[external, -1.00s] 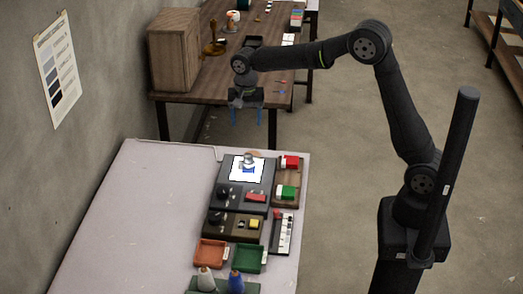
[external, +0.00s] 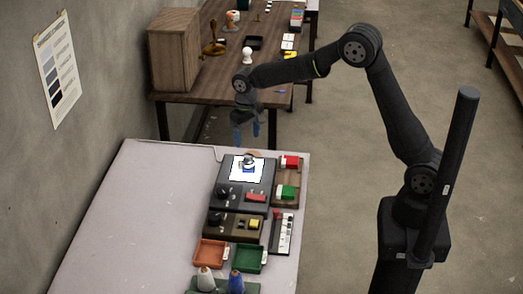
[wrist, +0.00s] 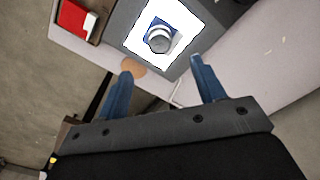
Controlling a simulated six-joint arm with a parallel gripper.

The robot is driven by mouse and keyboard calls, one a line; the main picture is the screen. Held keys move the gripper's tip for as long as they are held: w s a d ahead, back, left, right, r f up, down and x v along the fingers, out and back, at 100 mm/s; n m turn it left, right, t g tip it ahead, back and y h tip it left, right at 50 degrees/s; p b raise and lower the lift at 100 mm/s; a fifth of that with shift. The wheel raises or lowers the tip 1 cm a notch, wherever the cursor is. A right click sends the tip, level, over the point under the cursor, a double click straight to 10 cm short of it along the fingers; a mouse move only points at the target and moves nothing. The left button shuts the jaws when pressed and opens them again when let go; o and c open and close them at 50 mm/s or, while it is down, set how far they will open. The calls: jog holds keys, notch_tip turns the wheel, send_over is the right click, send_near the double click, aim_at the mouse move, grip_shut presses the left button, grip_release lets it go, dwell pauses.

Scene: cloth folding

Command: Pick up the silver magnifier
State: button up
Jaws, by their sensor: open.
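The silver magnifier (external: 248,161) is a small round grey piece. It stands on a white sheet with a blue patch, on a dark panel at the far end of the pale table. It also shows in the wrist view (wrist: 159,39), near the top and beyond the fingertips. My gripper (external: 247,135) is open, its two blue fingers pointing down, above and behind the magnifier. In the wrist view my gripper (wrist: 161,68) has nothing between its fingers, and the magnifier is apart from them.
The dark panel (external: 229,205) also bears a black knob and a red block. A wooden tray (external: 287,203) with red and green blocks stands to its right. Orange (external: 210,253) and green (external: 250,258) trays lie nearer. The left side of the pale table (external: 140,220) is clear.

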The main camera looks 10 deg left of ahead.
aim_at(248, 156)
notch_tip(248, 156, down, 9)
jog(key=shift+s+d+r, duration=0.1)
jog(key=shift+s+d, duration=0.05)
dwell(0.4)
jog(key=shift+c, duration=0.4)
jog(key=c, duration=1)
